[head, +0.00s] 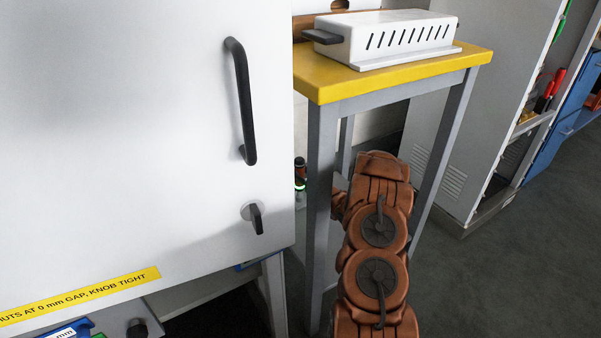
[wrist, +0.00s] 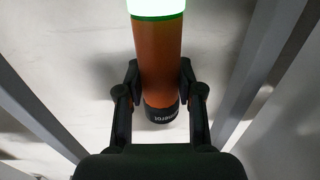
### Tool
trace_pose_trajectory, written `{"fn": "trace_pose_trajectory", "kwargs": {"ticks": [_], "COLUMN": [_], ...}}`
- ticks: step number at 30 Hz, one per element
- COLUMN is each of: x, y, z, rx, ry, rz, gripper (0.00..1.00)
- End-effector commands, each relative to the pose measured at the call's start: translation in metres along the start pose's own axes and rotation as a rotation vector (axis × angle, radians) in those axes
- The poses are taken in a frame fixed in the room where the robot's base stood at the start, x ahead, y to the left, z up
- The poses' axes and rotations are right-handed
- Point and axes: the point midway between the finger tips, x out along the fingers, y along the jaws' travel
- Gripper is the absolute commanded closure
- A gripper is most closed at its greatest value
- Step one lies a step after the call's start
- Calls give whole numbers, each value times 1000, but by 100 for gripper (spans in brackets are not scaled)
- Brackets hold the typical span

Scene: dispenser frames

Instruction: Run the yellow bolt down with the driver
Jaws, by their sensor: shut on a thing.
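In the wrist view my gripper (wrist: 159,80) is shut on an orange cylinder with a black, lettered end cap, which I take to be the driver (wrist: 158,52). A bright white-green glowing band crosses its far end. In the head view a small dark-topped piece with a green ring, apparently the same driver (head: 300,172), shows between the cabinet door and the table leg. The gripper itself is hidden there behind the leg. The yellow bolt is not visible in either view, and I cannot tell what the driver's far end faces.
A white cabinet door (head: 130,130) with a black handle (head: 241,100) fills the left. A yellow-topped table (head: 330,85) carries a white vented box (head: 395,38). Its grey legs (head: 320,200) stand close to my arm. Open floor (head: 520,260) lies to the right.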

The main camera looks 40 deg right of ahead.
Motion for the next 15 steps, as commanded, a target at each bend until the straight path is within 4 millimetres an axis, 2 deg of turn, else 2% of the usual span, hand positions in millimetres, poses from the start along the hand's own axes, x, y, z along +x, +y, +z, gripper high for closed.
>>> {"fn": "trace_pose_trajectory", "kwargs": {"ticks": [15], "x": [0], "y": [0], "z": [-22], "rx": [-2], "ry": [3], "rz": [0], "gripper": [100]}}
